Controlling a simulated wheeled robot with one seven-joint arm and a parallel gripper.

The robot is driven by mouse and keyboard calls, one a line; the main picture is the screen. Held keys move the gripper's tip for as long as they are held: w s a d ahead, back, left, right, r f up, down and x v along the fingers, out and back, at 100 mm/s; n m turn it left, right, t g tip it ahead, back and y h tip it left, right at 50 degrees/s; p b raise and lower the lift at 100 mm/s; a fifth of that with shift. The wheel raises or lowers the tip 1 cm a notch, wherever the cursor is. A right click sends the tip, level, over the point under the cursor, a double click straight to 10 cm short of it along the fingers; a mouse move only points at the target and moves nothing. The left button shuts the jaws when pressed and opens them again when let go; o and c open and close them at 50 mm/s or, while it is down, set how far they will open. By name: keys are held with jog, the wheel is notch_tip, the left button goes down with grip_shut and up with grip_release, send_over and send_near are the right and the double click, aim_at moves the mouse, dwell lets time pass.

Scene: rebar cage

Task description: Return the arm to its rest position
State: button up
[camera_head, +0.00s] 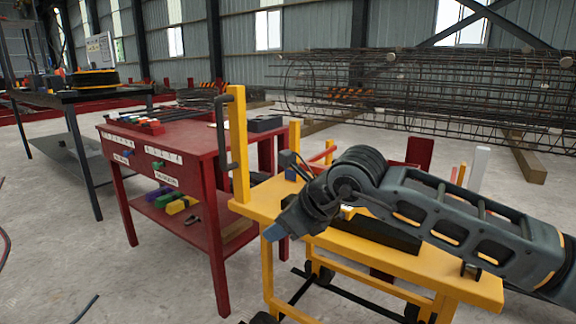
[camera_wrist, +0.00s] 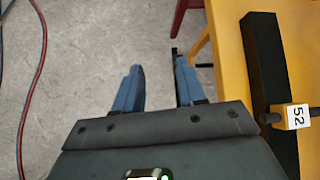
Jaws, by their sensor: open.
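My gripper (camera_head: 272,232) hangs at the end of my arm in the head view, in front of the left end of a yellow cart (camera_head: 440,276). My arm reaches in from the right edge, over the cart. In the wrist view the two blue fingers of my gripper (camera_wrist: 158,82) stand apart, with only bare concrete floor between them. The yellow cart top (camera_wrist: 228,40) lies to the right of the fingers there.
A red table (camera_head: 195,145) with trays stands left of the cart. A rebar cage (camera_head: 430,90) lies behind. Hoses (camera_wrist: 40,75) cross the floor at left.

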jog(key=s+a+r+m+g+y, duration=0.3)
jog(key=s+a+y, duration=0.4)
jog(key=s+a, duration=0.6)
jog(key=s+r+m+t+y, duration=0.2)
jog(key=s+r+m+y, duration=0.4)
jog(key=s+m+y, duration=0.3)
jog(key=s+d+f+m+t+h, duration=0.55)
jog(key=d+m+t+h, duration=0.3)
jog(key=m, duration=0.55)
jog(key=s+d+f+m+t+h, duration=0.5)
jog(key=d+m+t+h, duration=0.4)
jog(key=m, duration=0.5)
jog(key=s+d+f+m+g+h, duration=0.3)
jog(key=s+d+f+m+g, duration=0.1)
jog(key=s+d, duration=0.55)
jog(key=s+d+f+m+g+h, duration=0.2)
jog(key=s+d+f+m+g, duration=0.25)
jog(key=s+d, duration=0.5)
notch_tip(320, 180, up, 29)
jog(key=s+a+p, duration=0.1)
jog(key=a+p, duration=0.1)
jog(key=p, duration=2.7)
jog(key=shift+t, duration=0.3)
